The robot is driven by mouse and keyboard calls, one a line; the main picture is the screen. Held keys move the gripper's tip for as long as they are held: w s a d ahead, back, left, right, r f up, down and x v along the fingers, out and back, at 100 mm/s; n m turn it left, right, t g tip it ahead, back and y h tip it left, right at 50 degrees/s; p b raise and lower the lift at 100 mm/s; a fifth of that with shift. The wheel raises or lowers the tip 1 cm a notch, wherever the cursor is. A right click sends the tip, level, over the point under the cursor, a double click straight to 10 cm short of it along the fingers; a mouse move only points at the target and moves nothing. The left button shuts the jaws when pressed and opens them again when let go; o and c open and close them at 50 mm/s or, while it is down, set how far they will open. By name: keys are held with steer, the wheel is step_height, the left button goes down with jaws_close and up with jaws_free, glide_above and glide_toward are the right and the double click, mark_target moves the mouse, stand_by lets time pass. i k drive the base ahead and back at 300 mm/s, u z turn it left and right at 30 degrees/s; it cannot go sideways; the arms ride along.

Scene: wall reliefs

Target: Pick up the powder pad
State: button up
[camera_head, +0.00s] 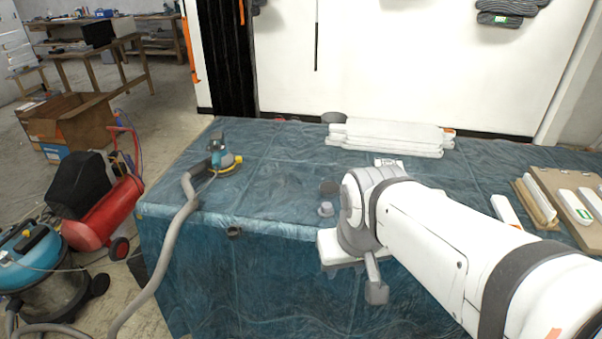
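A small grey round piece with a knob-like top (326,209), which looks like the powder pad, sits near the front edge of the blue-covered table (270,185). A dark round disc (329,187) lies just behind it. My white arm reaches in from the lower right, and its wrist is close to the right of the grey piece. My gripper (374,290) points down in front of the table's front edge, lower than the pad and apart from it. One grey finger shows clearly; the rest is hidden by the wrist, so its opening cannot be judged.
A blue and yellow sander (223,158) with a grey hose (178,225) is at the table's left. White stacked boards (385,138) lie at the back. White blocks (505,210) and a brown board (565,185) are at the right. A red compressor (105,205) stands on the floor.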

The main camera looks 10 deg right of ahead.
mark_target(326, 209)
steer(key=i, duration=0.95)
steer(key=u, duration=0.05)
